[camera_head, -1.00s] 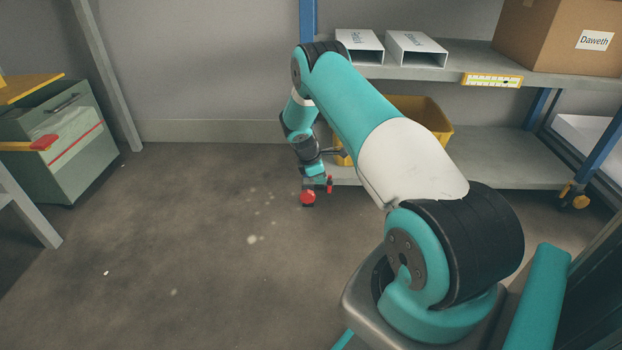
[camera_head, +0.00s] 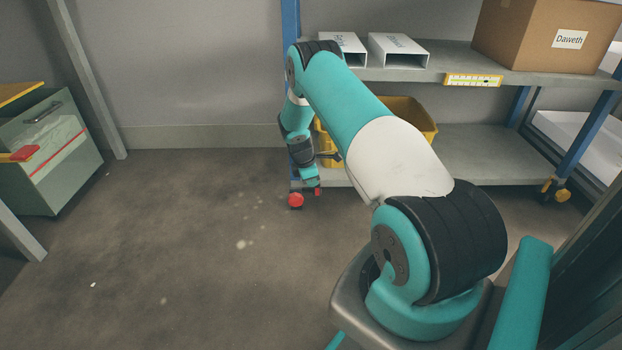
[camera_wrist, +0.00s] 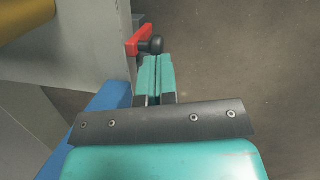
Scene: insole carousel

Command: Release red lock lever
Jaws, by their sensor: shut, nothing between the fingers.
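A red lever (camera_wrist: 138,40) shows in the wrist view at the edge of the grey lower shelf board, with a dark round part (camera_wrist: 156,45) beside it. My gripper (camera_wrist: 152,60) is shut and empty; its teal fingertips are just below the lever and dark part in the picture. I cannot tell whether they touch. In the head view, a small red part (camera_head: 317,191) and a red round part (camera_head: 296,200) sit low at the shelf's front left corner, below my wrist. My fingers are hard to make out there.
The shelf rack (camera_head: 470,150) holds a yellow bin (camera_head: 412,112), white open-ended boxes (camera_head: 400,50) and a cardboard box (camera_head: 545,35). Its blue post (camera_wrist: 100,115) is close left of my gripper in the wrist view. A green cabinet (camera_head: 60,160) stands left. The floor between is clear.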

